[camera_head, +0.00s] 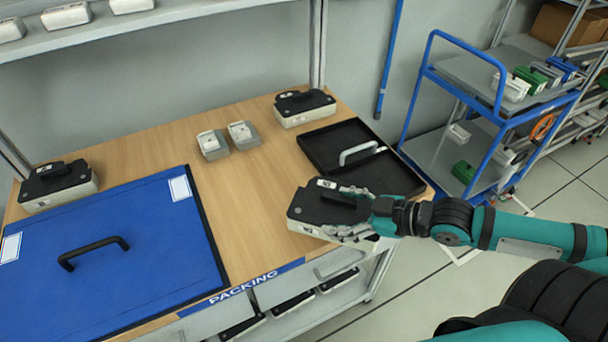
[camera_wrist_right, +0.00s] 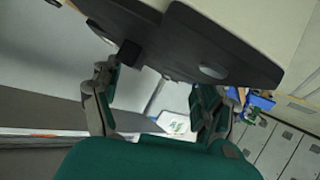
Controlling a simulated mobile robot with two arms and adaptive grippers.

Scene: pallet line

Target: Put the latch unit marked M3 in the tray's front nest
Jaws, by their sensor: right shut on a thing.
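A dark-topped, pale-sided latch unit (camera_head: 312,207) is held by my right gripper (camera_head: 360,210) near the table's front right corner. It has a small white label whose mark I cannot read surely. In the right wrist view the unit (camera_wrist_right: 190,48) fills the top, against the fingers. A black tray (camera_head: 306,151) with a grey handle lies behind the held unit; its visible floor looks empty. The held unit and gripper partly cover its front side. Similar latch units stand at the back (camera_head: 302,108) and at the far left (camera_head: 58,187). My left gripper is out of view.
A blue panel (camera_head: 130,240) with a black handle covers the table's left part. Two small grey units (camera_head: 212,146) (camera_head: 244,136) stand at the back middle. The wooden table (camera_head: 245,200) is bare between panel and tray. A blue-framed cart (camera_head: 455,150) stands at right.

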